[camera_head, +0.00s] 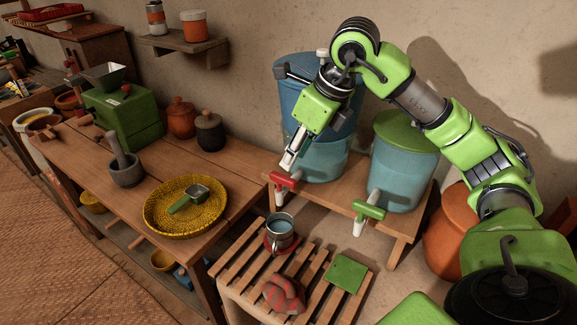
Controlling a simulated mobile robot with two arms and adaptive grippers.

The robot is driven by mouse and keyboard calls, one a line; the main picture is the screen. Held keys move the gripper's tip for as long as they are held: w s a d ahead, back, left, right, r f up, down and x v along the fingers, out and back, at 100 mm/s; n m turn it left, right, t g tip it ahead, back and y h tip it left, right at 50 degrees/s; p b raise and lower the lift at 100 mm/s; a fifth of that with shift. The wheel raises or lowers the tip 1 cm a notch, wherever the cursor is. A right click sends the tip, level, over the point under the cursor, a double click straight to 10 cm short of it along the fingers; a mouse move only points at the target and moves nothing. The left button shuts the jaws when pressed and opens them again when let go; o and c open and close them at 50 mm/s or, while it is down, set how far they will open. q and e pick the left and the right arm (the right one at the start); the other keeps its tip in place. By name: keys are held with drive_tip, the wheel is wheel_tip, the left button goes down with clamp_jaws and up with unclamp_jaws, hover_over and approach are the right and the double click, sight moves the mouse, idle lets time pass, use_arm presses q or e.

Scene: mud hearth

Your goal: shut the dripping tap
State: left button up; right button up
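A blue water container stands on a wooden bench with a red-handled tap (286,181) at its front. A second container (402,170) with a green lid stands to its right and has a green-handled tap (368,210). A metal cup (280,229) with water in it sits on a red coaster below the red tap. My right gripper (288,163) comes in from the right, points down in front of the blue container (322,155), and its fingers look shut and empty. Its fingertips are just above the red handle; I cannot tell if they touch. My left gripper is not in view.
A slatted wooden stand (240,268) holds the cup, a red checked cloth (284,294) and a green cloth (347,273). The table at left carries a yellow woven tray (160,222) with a green scoop, a mortar (126,172) and jars. A clay pot (450,232) stands at right.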

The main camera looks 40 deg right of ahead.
drive_tip(key=shift+v, duration=2.25)
drive_tip(key=shift+a, duration=0.1)
